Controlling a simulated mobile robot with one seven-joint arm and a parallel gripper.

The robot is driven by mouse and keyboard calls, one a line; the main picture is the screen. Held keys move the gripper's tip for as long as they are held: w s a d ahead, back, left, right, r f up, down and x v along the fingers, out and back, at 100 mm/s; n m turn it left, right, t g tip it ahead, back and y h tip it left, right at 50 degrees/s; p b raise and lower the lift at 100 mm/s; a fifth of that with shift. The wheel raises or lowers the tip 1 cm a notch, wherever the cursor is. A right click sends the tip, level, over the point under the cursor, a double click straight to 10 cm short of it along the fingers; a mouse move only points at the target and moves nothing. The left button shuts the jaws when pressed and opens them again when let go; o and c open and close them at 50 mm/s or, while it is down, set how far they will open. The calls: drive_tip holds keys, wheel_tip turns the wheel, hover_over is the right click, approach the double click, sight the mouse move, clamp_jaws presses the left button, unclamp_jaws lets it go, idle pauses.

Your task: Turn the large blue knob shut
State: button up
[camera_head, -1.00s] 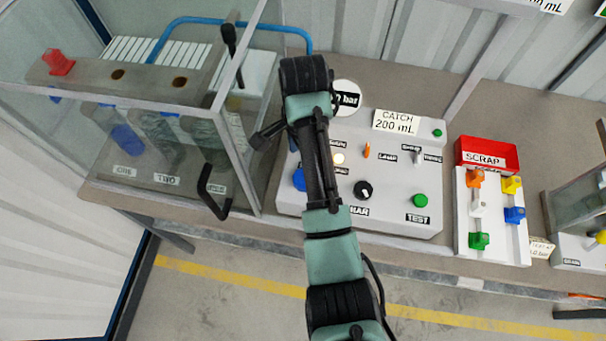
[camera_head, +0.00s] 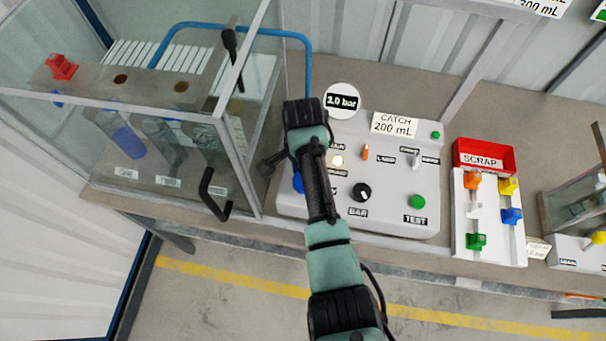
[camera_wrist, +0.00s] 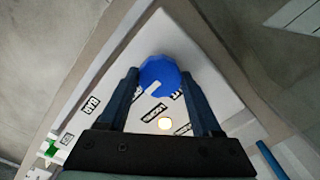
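The large blue knob (camera_wrist: 160,75) is on the sloped white panel. In the wrist view it is round and faceted, with a white mark on its face. In the head view only a bit of the blue knob (camera_head: 298,183) shows beside my arm, which hides the rest. My gripper (camera_wrist: 160,73) is open, its two dark fingers apart. The fingertips line up with either side of the knob in the wrist view; I cannot tell whether they touch it.
The panel (camera_head: 400,205) also has a black knob (camera_head: 361,192), a green button (camera_head: 418,202), a lit lamp (camera_head: 337,161) and small switches. A glass-walled cabinet (camera_head: 240,130) with a black handle (camera_head: 213,195) stands close on the left. A red scrap tray (camera_head: 487,153) is to the right.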

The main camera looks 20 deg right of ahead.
drive_tip(key=c, duration=0.8)
drive_tip(key=shift+n, duration=0.5)
drive_tip(key=n+p, duration=0.1)
drive_tip(key=n, duration=0.2)
drive_tip(key=shift+r+n+p, duration=0.1)
drive_tip(key=shift+n+p, duration=0.25)
drive_tip(key=shift+n, duration=0.05)
drive_tip(key=n+p, duration=0.1)
drive_tip(key=n, duration=0.3)
drive_tip(key=shift+s+n, duration=0.1)
drive_tip(key=shift+n, duration=0.2)
drive_tip(key=n, duration=0.4)
drive_tip(key=shift+p, duration=0.4)
drive_tip(key=n, duration=0.4)
drive_tip(key=shift+d, duration=0.15)
drive_tip(key=shift+n, duration=0.5)
drive_tip(key=o, duration=1.4)
